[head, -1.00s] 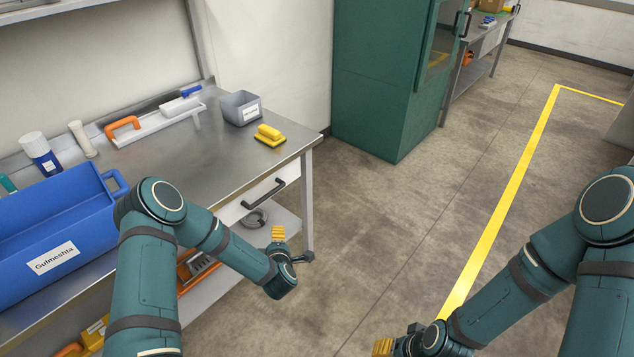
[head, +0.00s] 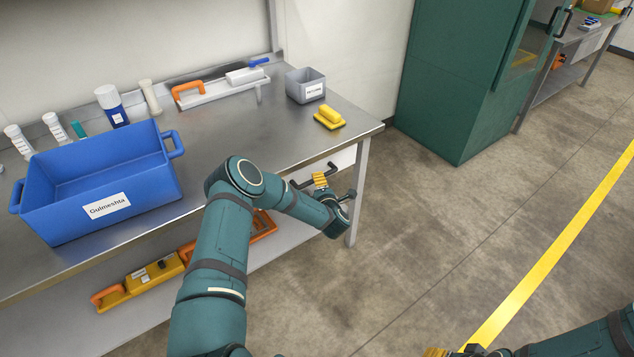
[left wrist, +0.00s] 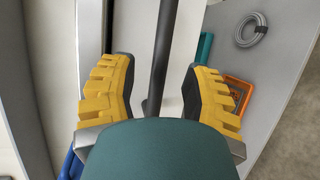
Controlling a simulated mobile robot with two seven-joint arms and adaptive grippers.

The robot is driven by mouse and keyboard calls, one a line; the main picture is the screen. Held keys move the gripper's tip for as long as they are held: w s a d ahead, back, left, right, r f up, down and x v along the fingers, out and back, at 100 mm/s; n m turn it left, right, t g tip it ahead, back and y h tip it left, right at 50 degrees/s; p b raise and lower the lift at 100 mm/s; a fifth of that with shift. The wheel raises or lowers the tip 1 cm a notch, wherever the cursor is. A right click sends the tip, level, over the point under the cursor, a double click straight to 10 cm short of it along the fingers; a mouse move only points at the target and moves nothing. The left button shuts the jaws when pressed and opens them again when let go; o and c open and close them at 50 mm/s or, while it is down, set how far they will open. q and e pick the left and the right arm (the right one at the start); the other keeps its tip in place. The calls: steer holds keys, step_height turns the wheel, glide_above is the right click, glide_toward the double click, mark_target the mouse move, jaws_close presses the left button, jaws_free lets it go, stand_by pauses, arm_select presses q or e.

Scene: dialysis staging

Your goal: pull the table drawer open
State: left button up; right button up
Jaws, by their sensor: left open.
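The drawer's white front (head: 343,158) sits under the right end of the metal table (head: 240,128) and looks closed. Its dark bar handle (head: 300,184) is partly hidden behind my left gripper (head: 322,180). In the left wrist view the handle (left wrist: 160,55) runs between the two yellow fingers of my left gripper (left wrist: 158,95), with a gap on both sides. The left gripper is open. The handle's near end is hidden by the gripper's body. My right gripper (head: 452,351) shows only at the bottom edge, cut off, and its fingers are unclear.
A blue bin (head: 100,185) labelled Gulmeshta, a grey box (head: 305,86) and a yellow block (head: 329,117) stand on the table. The lower shelf holds an orange-handled yellow tool (head: 150,275) and a coiled cable (left wrist: 251,29). Floor right of the table is clear.

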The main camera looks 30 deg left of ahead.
arm_select(q)
steer(key=shift+b+x, duration=0.35)
steer(key=shift+x, duration=1.55)
jaws_close()
steer(key=shift+d, duration=0.1)
